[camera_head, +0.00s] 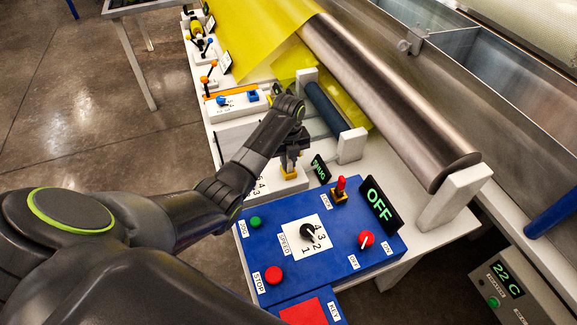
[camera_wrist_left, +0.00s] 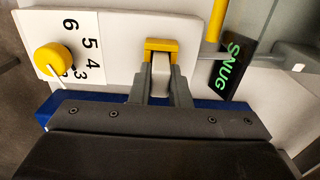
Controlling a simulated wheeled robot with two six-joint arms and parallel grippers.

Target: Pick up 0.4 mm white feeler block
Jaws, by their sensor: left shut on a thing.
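My left gripper (camera_head: 290,160) reaches down past the blue control panel to the white bench, below the steel roller. In the left wrist view its two grey fingers (camera_wrist_left: 163,78) are shut on a small white block (camera_wrist_left: 160,68), taken here as the feeler block. A yellow bracket-shaped piece (camera_wrist_left: 171,44) sits right at the fingertips, around the block's far end. I cannot tell whether the block touches it or is clear of it. The block's thickness marking is not readable. My right gripper is not in view.
A yellow knob (camera_wrist_left: 51,60) on a numbered dial stands left of the fingers. A black SNUG display (camera_wrist_left: 231,68) and a yellow post (camera_wrist_left: 216,20) are close on the right. The blue control panel (camera_head: 270,240) with its OFF display (camera_head: 379,205) is nearer me. The steel roller (camera_head: 390,100) lies behind.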

